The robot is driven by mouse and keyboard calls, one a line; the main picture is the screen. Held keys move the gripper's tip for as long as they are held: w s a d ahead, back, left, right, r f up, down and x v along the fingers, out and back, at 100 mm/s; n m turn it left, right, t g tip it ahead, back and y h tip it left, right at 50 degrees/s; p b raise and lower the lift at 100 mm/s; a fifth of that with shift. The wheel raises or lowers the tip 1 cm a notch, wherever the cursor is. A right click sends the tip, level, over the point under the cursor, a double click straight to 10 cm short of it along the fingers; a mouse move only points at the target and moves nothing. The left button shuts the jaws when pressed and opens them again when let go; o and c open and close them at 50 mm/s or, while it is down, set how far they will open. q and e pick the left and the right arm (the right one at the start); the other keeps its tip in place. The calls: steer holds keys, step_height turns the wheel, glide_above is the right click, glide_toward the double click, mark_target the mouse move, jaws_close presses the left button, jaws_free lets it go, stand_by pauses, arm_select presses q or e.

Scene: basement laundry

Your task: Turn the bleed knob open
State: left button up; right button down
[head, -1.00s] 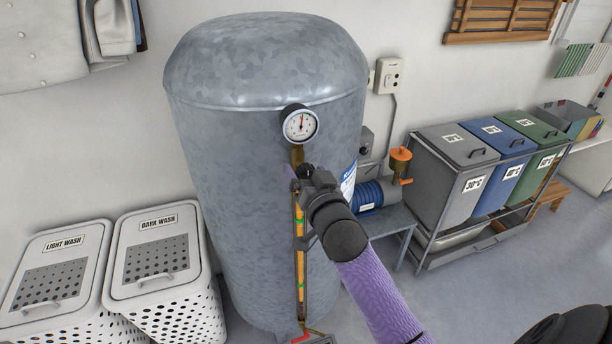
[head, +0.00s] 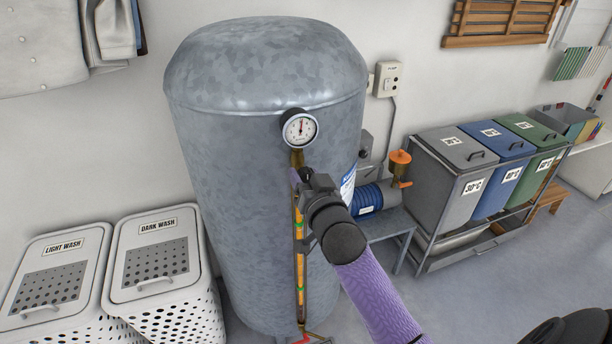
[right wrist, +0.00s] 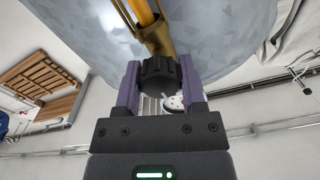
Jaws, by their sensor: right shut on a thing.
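The bleed knob (right wrist: 159,78) is black and ridged, on the end of a brass fitting (right wrist: 158,38) in the right wrist view. My right gripper (right wrist: 160,82) is shut on it, with one purple finger on each side. In the head view my right gripper (head: 304,182) is at the tank's front just below the pressure gauge (head: 299,128), and it hides the knob there. The gauge has a white dial with its needle pointing about straight up. The grey tank (head: 240,170) stands upright against the wall.
An upright orange-filled sight tube (head: 300,260) runs down the tank below my gripper. A blue pump (head: 376,197) stands on a bench to the right. Two white laundry hampers (head: 158,255) stand left, and lidded bins (head: 450,175) stand right.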

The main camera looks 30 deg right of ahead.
steer(key=n+p, duration=0.2)
steer(key=n, duration=0.2)
steer(key=shift+r+n, duration=0.1)
steer(key=shift+n, duration=0.2)
steer(key=n+p, duration=0.2)
steer(key=n, duration=0.8)
steer(key=shift+n+p, duration=0.3)
steer(key=shift+n, duration=0.1)
steer(key=n, duration=0.3)
steer(key=shift+n, duration=1.3)
steer(key=shift+c, duration=0.9)
jaws_free()
